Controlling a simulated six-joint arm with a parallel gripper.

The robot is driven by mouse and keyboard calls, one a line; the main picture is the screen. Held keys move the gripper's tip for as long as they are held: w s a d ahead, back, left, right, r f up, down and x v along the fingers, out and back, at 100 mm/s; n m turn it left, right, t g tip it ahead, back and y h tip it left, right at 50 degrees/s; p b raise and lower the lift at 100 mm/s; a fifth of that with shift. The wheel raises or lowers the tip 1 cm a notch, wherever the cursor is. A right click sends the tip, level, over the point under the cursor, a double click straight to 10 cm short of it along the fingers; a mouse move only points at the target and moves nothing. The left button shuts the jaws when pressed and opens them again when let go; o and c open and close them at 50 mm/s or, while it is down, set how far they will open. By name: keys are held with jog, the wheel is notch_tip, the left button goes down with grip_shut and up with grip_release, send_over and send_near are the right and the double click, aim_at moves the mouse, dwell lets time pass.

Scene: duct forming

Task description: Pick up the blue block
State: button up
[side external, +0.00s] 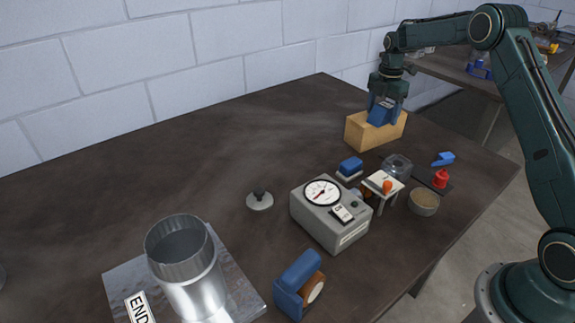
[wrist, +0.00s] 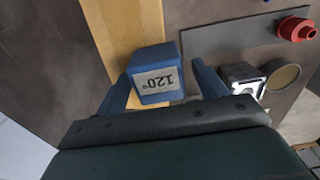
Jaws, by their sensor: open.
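A blue block (wrist: 154,62) with a white label reading 120° shows in the wrist view, between the two blue fingers of my gripper (wrist: 163,85). Gaps show beside the block, and the fingers are open. In the side view my gripper (side external: 384,106) points down over the light wooden box (side external: 368,135) at the back right of the table. The blue block (side external: 378,116) is there at the top of the box, partly hidden by the fingers. I cannot tell whether a finger touches it.
A metal duct (side external: 185,270) stands at the front left. The table's back left is clear.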

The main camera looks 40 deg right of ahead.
aim_at(384, 106)
jog(key=c, duration=1.4)
jog(key=shift+r, duration=0.2)
notch_tip(384, 106, up, 20)
jog(key=shift+f, duration=0.15)
dwell(0.4)
